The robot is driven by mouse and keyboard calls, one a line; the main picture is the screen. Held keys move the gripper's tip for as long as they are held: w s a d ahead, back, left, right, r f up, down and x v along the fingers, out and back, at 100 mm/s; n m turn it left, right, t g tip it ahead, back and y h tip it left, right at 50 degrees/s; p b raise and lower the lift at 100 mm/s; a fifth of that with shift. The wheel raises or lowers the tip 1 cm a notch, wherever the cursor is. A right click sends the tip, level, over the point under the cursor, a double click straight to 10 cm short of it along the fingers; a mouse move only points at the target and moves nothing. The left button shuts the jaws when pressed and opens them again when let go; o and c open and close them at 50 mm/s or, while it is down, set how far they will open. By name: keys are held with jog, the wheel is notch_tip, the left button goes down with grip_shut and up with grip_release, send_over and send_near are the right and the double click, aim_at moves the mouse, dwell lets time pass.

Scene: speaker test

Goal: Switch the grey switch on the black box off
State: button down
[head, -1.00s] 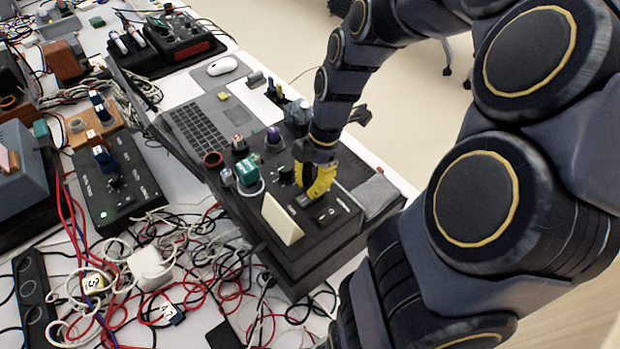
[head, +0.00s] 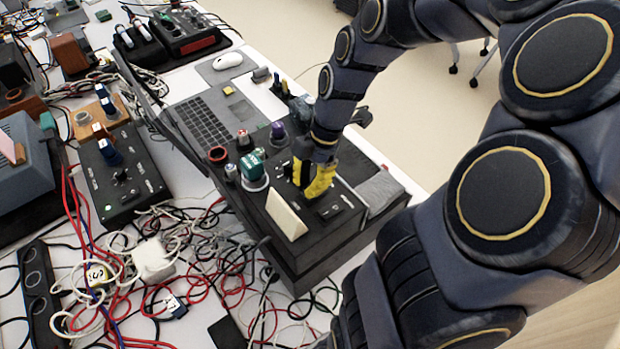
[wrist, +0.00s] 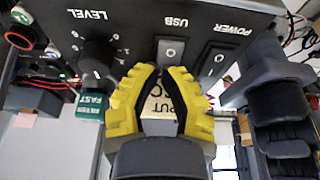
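The black box (head: 290,262) stands on the table with its control panel facing up. In the wrist view its panel (wrist: 135,20) is upside down. It carries a grey rocker switch labelled USB (wrist: 170,50) and a darker, larger rocker labelled POWER (wrist: 216,60). Both are marked with a bar and a circle. My gripper (head: 312,200), with yellow fingers, is over the panel. Nothing is held. Whether a fingertip touches the panel, I cannot tell.
A black LEVEL knob (wrist: 97,57) and a green FAST block (wrist: 90,107) are beside the fingers. A cream plate (head: 286,215) stands upright near the gripper. A laptop (head: 203,125) lies behind; tangled cables (head: 215,265) cover the table at left.

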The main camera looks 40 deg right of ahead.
aim_at(300, 192)
jog(key=shift+r, duration=0.15)
jog(key=v, duration=0.3)
jog(key=shift+w+a+r, duration=0.1)
jog(key=shift+a+r, duration=0.05)
jog(key=shift+r, duration=0.25)
jog(key=d+v, duration=0.1)
jog(key=v, duration=0.8)
jog(key=shift+d, duration=0.5)
jog(key=shift+r, duration=0.15)
